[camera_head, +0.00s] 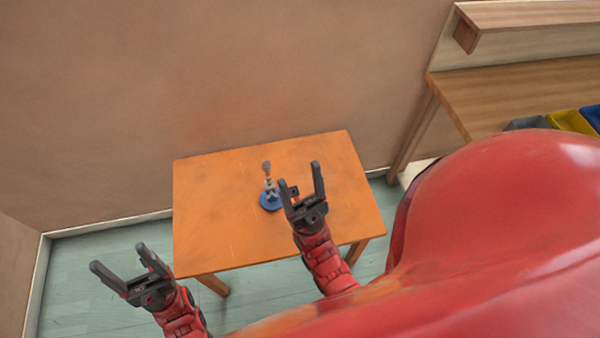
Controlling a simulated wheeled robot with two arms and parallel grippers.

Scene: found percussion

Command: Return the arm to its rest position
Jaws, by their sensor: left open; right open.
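My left gripper (118,262) is open and empty, off the left front side of the orange table, with the floor behind it in the picture. My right gripper (302,180) is open over the orange table (220,215). It appears just right of a small object with a round blue base (269,201) and a grey, knobbed upright part. Nothing shows between the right fingers except the table top. I cannot tell whether the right gripper touches the object.
A wooden workbench (490,95) with a shelf (530,15) stands at the right, with grey, yellow (572,121) and blue bins. A plain wall (220,70) is behind the table. My red body hides the lower right. Green floor (75,290) is clear at left.

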